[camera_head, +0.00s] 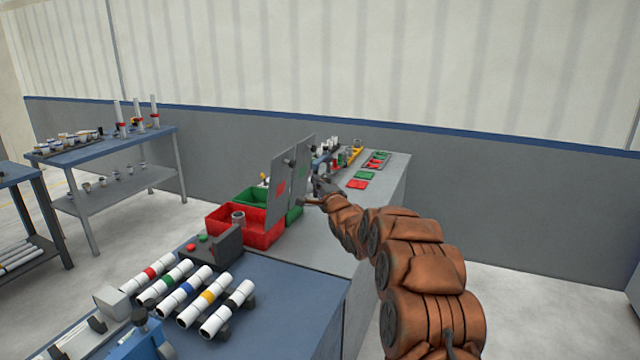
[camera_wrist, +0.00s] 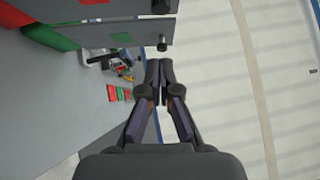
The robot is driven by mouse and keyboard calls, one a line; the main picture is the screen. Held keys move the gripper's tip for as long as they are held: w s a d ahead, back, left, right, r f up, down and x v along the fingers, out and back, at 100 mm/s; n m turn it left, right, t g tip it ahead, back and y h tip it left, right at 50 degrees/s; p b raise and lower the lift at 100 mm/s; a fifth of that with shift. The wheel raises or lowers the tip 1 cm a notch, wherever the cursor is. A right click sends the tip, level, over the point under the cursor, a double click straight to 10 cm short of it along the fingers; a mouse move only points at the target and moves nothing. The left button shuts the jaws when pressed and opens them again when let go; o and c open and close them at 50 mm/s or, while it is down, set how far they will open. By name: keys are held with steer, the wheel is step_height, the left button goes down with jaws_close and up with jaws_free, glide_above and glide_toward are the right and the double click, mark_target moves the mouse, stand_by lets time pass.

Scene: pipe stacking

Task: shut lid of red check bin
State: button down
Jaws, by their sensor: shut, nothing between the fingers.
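The red check bin (camera_head: 250,229) stands on the grey bench with a short grey pipe piece (camera_head: 238,217) in it. Its grey lid (camera_head: 277,205) with a red mark stands upright, open. Behind it is a green bin (camera_head: 256,195), its green-marked lid also upright. In the wrist view the red bin (camera_wrist: 12,17) is at the top-left corner, and its lid (camera_wrist: 125,7) runs along the top edge. The green-marked lid (camera_wrist: 95,36) lies nearer my gripper (camera_wrist: 160,64). My gripper is shut and empty, apart from both lids, on their right side in the head view.
Striped pipes (camera_head: 190,293) lie on a rack on the blue table in front. A dark box with red and green buttons (camera_head: 217,248) stands before the red bin. Red and green pieces (camera_head: 360,180) lie on the bench beyond my gripper. A wall rises behind.

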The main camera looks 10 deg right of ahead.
steer(key=w+a+r+p, duration=0.1)
steer(key=w+a+p, duration=0.2)
steer(key=w, duration=0.4)
steer(key=shift+w+a+r, duration=0.25)
steer(key=shift+w+a, duration=0.15)
steer(key=shift+a, duration=0.1)
stand_by(0.4)
